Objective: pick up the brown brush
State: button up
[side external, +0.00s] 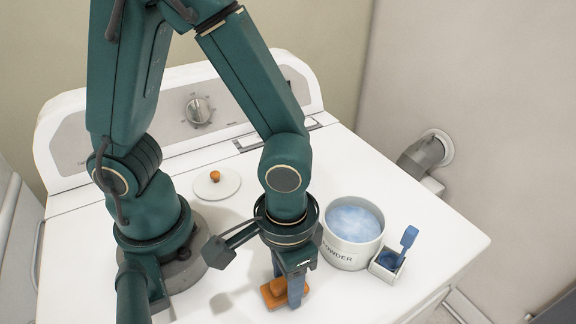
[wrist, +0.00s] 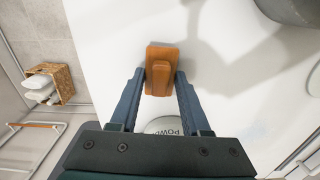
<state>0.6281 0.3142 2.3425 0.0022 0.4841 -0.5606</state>
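The brown brush (side external: 272,296) lies on the white machine top, at the lower middle of the side view. It is an orange-brown block with a raised handle. It also shows in the wrist view (wrist: 162,62), at the upper middle. My gripper (side external: 288,298) points down over the brush, with one finger covering part of it in the side view. In the wrist view my gripper (wrist: 161,76) has its two fingertips apart, one on each side of the brush. The fingers look open around it; I cannot see firm contact.
A white powder tub (side external: 346,257) with blue powder stands close right of my gripper. A small box (side external: 385,268) holding a blue scoop (side external: 406,240) is beside it. A lid (side external: 227,188) with an orange knob lies behind. A wicker basket (wrist: 66,83) shows beyond the edge.

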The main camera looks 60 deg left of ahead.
jog(key=shift+r, duration=0.1)
grip_shut()
jog(key=shift+r, duration=0.75)
notch_tip(320, 180, up, 2)
jog(key=shift+r, duration=0.2)
jog(key=w+a+r, duration=0.3)
jog(key=a+r, duration=0.4)
jog(key=a, duration=0.4)
jog(key=shift+w+a, duration=0.1)
